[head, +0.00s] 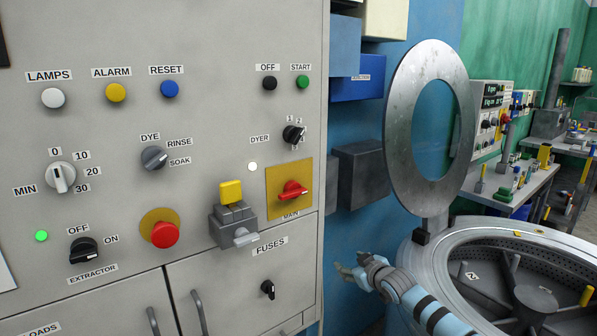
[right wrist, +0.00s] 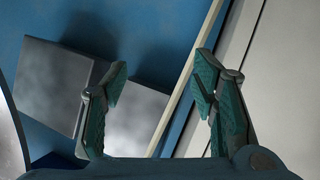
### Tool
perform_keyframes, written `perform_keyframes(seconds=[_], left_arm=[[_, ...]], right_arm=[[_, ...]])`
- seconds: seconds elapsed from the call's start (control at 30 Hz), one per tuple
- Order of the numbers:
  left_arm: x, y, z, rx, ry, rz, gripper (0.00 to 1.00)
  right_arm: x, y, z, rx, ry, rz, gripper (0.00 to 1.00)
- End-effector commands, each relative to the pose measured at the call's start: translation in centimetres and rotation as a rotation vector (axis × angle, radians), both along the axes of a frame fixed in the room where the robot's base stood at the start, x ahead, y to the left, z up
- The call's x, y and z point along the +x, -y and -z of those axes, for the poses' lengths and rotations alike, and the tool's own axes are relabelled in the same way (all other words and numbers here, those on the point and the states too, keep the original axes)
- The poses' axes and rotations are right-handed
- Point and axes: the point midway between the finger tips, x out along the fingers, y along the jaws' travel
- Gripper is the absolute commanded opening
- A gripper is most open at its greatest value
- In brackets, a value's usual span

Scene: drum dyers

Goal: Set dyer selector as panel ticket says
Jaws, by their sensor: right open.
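The dyer selector (head: 293,134) is a small black knob on the grey panel (head: 215,130), right of the DYER label. Small numbers surround it, with 1 and 2 above; the lower ones are too small to read surely. I cannot tell which number it points at. A white sheet's edge (head: 5,274) shows at the far left; no ticket text is readable. My right gripper (head: 349,263) is open and empty, below and right of the selector, beyond the panel's right edge. In the right wrist view its fingers (right wrist: 161,72) stand apart with nothing between them. My left gripper is out of view.
Below the selector are a red MAIN switch (head: 292,190) on a yellow plate and a grey interlock with a yellow block (head: 231,191). A DYE/RINSE/SOAK knob (head: 154,158) sits to the left. The drum (head: 440,240) with raised round lid (head: 400,120) stands at right.

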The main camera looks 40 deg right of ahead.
Motion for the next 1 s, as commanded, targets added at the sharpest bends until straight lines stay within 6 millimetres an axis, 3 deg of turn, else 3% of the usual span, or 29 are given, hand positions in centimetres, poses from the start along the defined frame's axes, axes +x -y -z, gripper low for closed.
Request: perform_keyframes(seconds=[0.03,0.1,0.17,0.2,0.3,0.4,0.5,1.0], left_arm=[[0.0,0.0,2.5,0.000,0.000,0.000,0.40],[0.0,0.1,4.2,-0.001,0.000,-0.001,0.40],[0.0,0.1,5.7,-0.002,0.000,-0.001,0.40],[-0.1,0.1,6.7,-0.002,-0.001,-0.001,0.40],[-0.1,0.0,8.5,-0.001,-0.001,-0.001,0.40],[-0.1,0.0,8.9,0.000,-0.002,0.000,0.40],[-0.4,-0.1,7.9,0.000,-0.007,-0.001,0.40],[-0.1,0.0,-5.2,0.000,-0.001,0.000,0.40]], right_arm=[[1.7,0.1,-7.3,-0.065,0.108,-0.052,0.53],[1.7,-1.7,-18.1,-0.151,0.227,-0.137,0.53],[-0.2,-4.6,-26.1,-0.243,0.301,-0.218,0.53],[-2.2,-7.1,-30.3,-0.312,0.332,-0.270,0.53],[-7.7,-12.6,-35.9,-0.467,0.348,-0.365,0.53],[-10.6,-15.5,-37.5,-0.550,0.332,-0.404,0.53],[-10.6,-16.3,-38.2,-0.564,0.316,-0.413,0.53],[-1.6,-16.1,-39.3,-0.547,0.322,-0.415,0.53]])
